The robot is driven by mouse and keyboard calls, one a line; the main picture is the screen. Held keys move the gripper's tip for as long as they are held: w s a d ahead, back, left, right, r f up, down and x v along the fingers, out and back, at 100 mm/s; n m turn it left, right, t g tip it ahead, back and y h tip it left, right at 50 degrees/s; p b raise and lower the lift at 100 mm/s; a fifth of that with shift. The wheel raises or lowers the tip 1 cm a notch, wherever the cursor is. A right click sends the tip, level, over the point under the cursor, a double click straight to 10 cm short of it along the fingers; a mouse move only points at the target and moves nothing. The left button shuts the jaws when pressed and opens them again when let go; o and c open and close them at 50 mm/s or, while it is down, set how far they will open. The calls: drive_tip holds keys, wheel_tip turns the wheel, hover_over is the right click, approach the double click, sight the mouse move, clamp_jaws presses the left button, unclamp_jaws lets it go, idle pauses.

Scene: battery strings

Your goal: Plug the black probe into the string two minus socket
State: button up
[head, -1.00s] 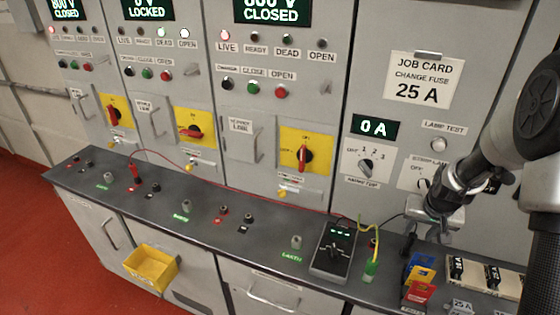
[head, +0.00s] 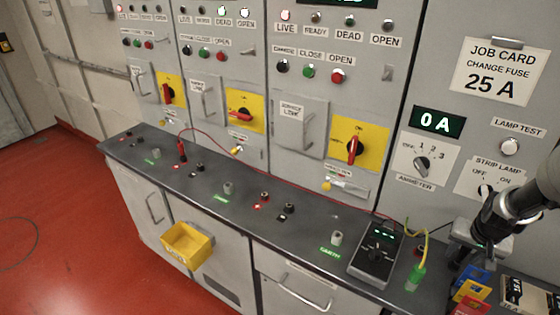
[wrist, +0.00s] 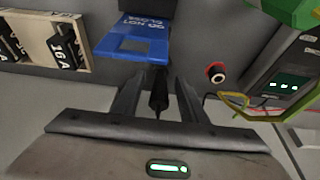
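The black probe (wrist: 158,92) stands between the two fingers of my gripper (wrist: 157,98) in the wrist view. A gap shows on each side of it, and the fingers look open around it. In the head view my gripper (head: 478,248) is low over the bench's right end; the probe there is mostly hidden. The string two minus socket looks to be the black socket (head: 200,167) in the middle pair on the bench, empty. The red probe (head: 182,151) stands upright just left of it, its lead running right to the meter (head: 377,262).
A green plug with a yellow lead (head: 415,279) stands right of the meter. Blue, yellow and red cards (head: 470,290) and a fuse rack (wrist: 45,40) are near my gripper. Cabinet panels with red rotary handles (head: 355,149) rise behind the bench. A yellow bin (head: 187,244) hangs in front.

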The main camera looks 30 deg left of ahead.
clamp_jaws()
drive_tip(key=shift+r, duration=0.1)
drive_tip(key=shift+r, duration=0.25)
drive_tip(key=shift+r+p, duration=0.3)
drive_tip(key=shift+r, duration=0.05)
drive_tip(key=shift+r+p, duration=0.5)
drive_tip(key=shift+r, duration=0.7)
drive_tip(key=shift+r+p, duration=1.25)
drive_tip(key=shift+r, duration=1.2)
